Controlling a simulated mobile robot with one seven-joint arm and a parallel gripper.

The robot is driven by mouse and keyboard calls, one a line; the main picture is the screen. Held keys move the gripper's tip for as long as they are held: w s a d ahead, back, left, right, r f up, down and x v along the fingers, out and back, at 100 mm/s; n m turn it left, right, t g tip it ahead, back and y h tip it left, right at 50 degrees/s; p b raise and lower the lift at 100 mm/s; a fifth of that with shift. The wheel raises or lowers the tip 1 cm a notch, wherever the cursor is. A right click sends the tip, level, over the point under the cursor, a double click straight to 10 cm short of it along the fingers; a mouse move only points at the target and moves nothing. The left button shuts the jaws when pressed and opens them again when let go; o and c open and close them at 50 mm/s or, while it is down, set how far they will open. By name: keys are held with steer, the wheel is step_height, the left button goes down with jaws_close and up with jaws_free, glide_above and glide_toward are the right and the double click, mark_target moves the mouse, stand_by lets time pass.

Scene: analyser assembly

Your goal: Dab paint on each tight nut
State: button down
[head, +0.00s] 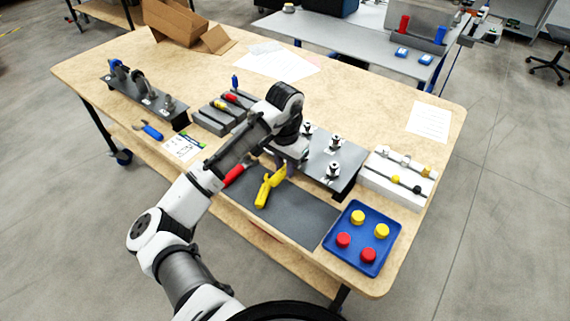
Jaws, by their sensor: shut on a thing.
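A grey plate (318,163) on the workbench carries several upright metal fittings with nuts, among them a back one (308,129), a right one (336,142) and a front one (333,170). Paint marks on them are too small to tell. My gripper (290,168) points down at the plate's left end, left of these fittings. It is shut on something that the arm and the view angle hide. A white rack (375,186) right of the plate holds small tools with white, yellow and black ends. I cannot tell which is a paint marker.
A yellow tool (266,190) and a red-handled tool (234,175) lie on the dark mat (297,212). A blue tray (366,262) holds red and yellow caps. Another fitting plate (135,96) stands at left. A cardboard box (175,22) stands behind.

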mark_target(275, 177)
steer(key=shift+w+d, duration=0.3)
steer(key=shift+w, duration=0.1)
stand_by(0.9)
steer(key=shift+s+a, duration=0.1)
stand_by(0.4)
steer(key=shift+s+a+r+p, duration=0.1)
steer(key=shift+s+a+p, duration=0.1)
steer(key=shift+s+a, duration=0.65)
steer(key=shift+s+a+r+p, duration=0.15)
steer(key=shift+s+a, duration=0.4)
steer(key=shift+s, duration=0.55)
step_height(275, 177, up, 10)
steer(key=p, duration=0.3)
steer(key=shift+f, duration=0.15)
